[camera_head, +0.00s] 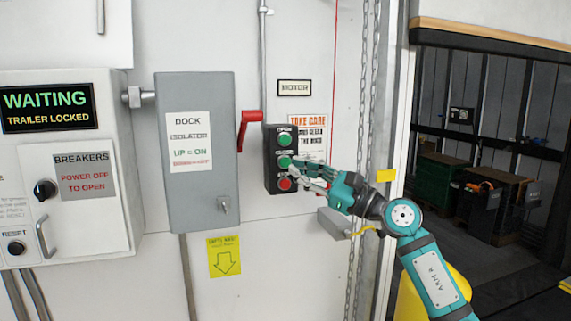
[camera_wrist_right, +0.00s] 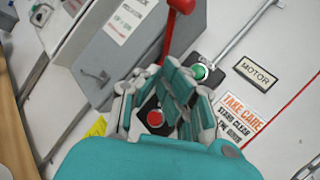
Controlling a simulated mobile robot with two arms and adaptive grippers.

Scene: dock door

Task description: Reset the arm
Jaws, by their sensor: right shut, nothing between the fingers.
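My right gripper (camera_head: 306,168) reaches in from the right in the head view, its fingers shut and empty. Its fingertips are at the black push-button box (camera_head: 271,158), close to the middle green button (camera_head: 284,162). I cannot tell whether they touch it. The box also has a green top button (camera_head: 284,140) and a red bottom button (camera_head: 285,184). In the right wrist view, my right gripper (camera_wrist_right: 168,92) covers much of the box. The red button (camera_wrist_right: 155,118) and a green button (camera_wrist_right: 200,72) show around the fingers. My left gripper is not in view.
A grey dock isolator box (camera_head: 197,140) with a red lever (camera_head: 245,128) stands left of the button box. A breaker cabinet (camera_head: 110,225) with a "WAITING" display (camera_head: 48,108) is further left. Chains (camera_head: 363,130) hang on the right, beside an open trailer holding dark crates (camera_head: 490,200).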

